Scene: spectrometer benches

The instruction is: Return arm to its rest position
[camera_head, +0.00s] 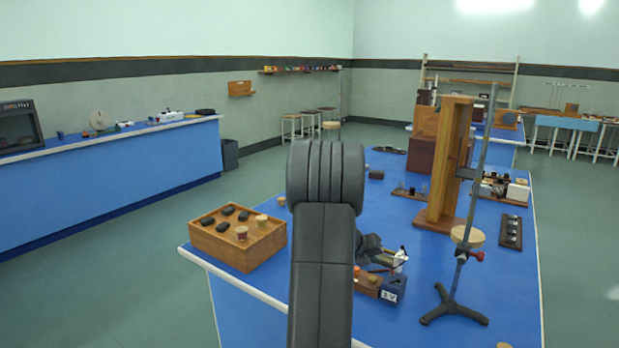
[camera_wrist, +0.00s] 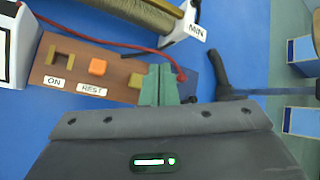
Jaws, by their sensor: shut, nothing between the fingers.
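My arm's dark grey links stand in the middle of the head view. My gripper shows past the arm, low over the blue bench (camera_head: 225,273), partly hidden by my arm. In the wrist view, the greenish fingers of my gripper (camera_wrist: 161,75) are shut together with nothing between them. They lie over the right end of a wooden switch board (camera_wrist: 118,84) with an orange button (camera_wrist: 97,67) and labels ON and REST. I cannot tell whether the fingers touch the board.
A coil with a MIN label (camera_wrist: 196,32) and a red wire (camera_wrist: 100,40) are close to the fingers. In the head view, a wooden box (camera_head: 225,253) stands left of my arm. A metal stand (camera_head: 461,285) and a tall wooden frame (camera_head: 449,165) stand right.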

